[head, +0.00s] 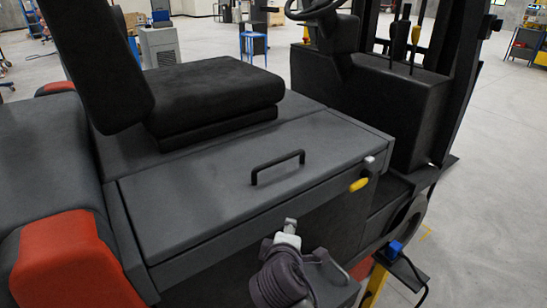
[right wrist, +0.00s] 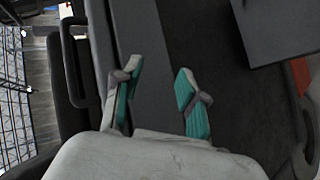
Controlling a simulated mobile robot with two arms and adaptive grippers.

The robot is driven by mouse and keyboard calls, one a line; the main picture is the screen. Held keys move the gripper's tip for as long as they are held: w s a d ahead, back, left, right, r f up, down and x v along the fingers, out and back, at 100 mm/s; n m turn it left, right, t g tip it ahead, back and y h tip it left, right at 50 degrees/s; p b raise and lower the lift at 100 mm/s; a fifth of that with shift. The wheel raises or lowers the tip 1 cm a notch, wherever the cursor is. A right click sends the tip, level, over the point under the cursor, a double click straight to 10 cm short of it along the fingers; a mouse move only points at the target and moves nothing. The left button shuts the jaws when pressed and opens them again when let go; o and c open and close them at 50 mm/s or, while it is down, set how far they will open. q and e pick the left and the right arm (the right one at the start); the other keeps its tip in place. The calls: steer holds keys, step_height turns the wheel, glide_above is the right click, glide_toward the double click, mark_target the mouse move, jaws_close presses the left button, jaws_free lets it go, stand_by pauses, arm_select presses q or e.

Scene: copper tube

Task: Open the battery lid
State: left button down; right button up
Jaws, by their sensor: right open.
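The battery lid (head: 215,185) is a dark grey, flat panel in front of the black seat, and it lies closed. A black bar handle (head: 278,168) stands on its top; it also shows at the left of the right wrist view (right wrist: 72,62). A yellow latch-like piece (head: 358,184) sits at the lid's front right edge. My right gripper (head: 290,223) is in front of the lid's front edge, below the handle and apart from it. In the right wrist view its teal-padded fingers (right wrist: 158,88) are open, with nothing between them. My left gripper is out of view.
The black seat (head: 215,90) is behind the lid. The steering wheel (head: 318,8) and dark front cowl (head: 375,105) rise at the right. A red-orange corner (head: 70,262) is at the lower left. Open concrete floor (head: 480,220) lies to the right.

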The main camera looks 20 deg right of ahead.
mark_target(280, 161)
steer(key=w+a+r+n+t+h, duration=0.25)
steer(key=w+r, duration=0.25)
steer(key=r, duration=0.6)
steer(key=shift+n+t, duration=0.25)
steer(key=shift+t, duration=0.2)
steer(key=p+x, duration=0.3)
steer(key=x, duration=0.9)
steer(key=shift+a, duration=0.1)
steer(key=shift+w+d+f, duration=0.2)
steer(key=shift+w+d, duration=0.15)
steer(key=shift+w, duration=0.25)
steer(key=shift+c, duration=0.3)
jaws_close()
